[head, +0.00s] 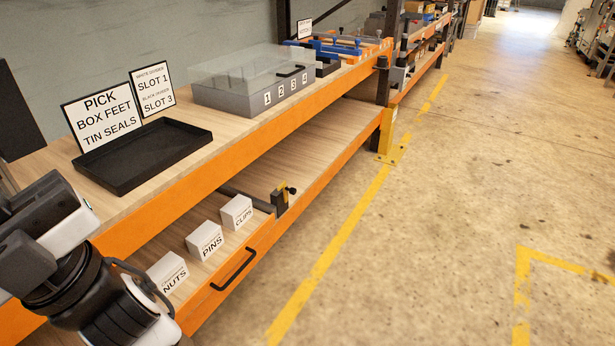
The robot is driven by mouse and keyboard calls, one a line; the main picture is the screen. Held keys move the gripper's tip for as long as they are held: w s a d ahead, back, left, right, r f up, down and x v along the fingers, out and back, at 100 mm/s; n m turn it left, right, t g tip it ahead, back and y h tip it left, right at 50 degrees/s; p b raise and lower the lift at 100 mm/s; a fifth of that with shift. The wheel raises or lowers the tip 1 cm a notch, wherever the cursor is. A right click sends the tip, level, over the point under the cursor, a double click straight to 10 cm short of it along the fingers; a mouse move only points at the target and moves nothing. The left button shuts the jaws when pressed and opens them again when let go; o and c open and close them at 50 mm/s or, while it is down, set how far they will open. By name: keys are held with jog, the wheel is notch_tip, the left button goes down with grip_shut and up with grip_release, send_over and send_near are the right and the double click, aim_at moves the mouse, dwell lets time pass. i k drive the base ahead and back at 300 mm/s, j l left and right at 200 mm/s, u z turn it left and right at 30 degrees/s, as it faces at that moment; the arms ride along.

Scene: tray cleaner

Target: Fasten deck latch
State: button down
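A small black block with a yellow piece and a dark knob (281,198) sits at the front edge of the lower deck (325,135), beside the CLIPS box. It looks like the deck latch, but it is too small to tell whether it is fastened. A wooden-floored drawer or tray with an orange front (262,238) and a black bar handle (233,268) lies left of it. My arm fills the lower left corner, well apart from the latch. My gripper's fingers cannot be seen.
Boxes marked NUTS (167,273), PINS (206,241) and CLIPS (237,212) stand behind the handle. Above are an empty black tray (142,155), signs and a clear-lidded grey box (255,80). A yellow post guard (388,135) stands at right; floor is clear in front.

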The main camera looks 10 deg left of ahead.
aim_at(293, 191)
jog(key=i, duration=1.25)
